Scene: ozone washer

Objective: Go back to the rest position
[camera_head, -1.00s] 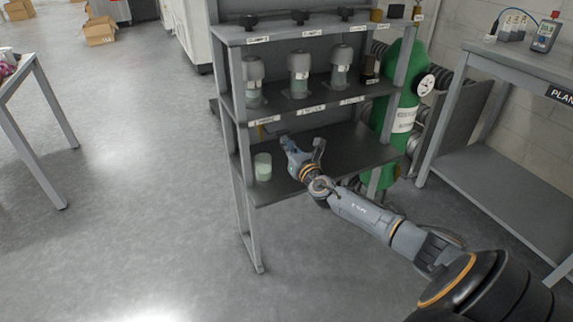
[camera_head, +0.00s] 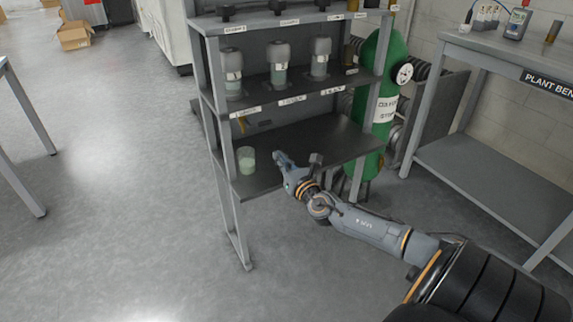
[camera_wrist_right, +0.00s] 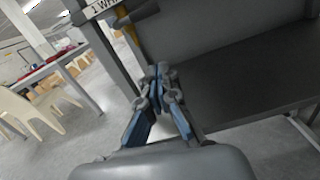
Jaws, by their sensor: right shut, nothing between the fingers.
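My right gripper (camera_head: 281,158) is shut and empty. In the head view it is at the front of the lower shelf (camera_head: 315,150) of the grey rack, right of a glass jar of pale green content (camera_head: 247,162). The jar stands upright near the shelf's left front corner, apart from the gripper. In the right wrist view the finger tips (camera_wrist_right: 160,73) meet with nothing between them, and the shelf (camera_wrist_right: 235,85) shows to their right. My left gripper is not in view.
The rack's middle shelf holds several capped jars (camera_head: 278,66). A green gas cylinder (camera_head: 374,90) stands behind the rack's right side. A plant bench (camera_head: 500,60) is at the right. A table (camera_head: 22,150) is at the far left, with open floor (camera_head: 120,180) between.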

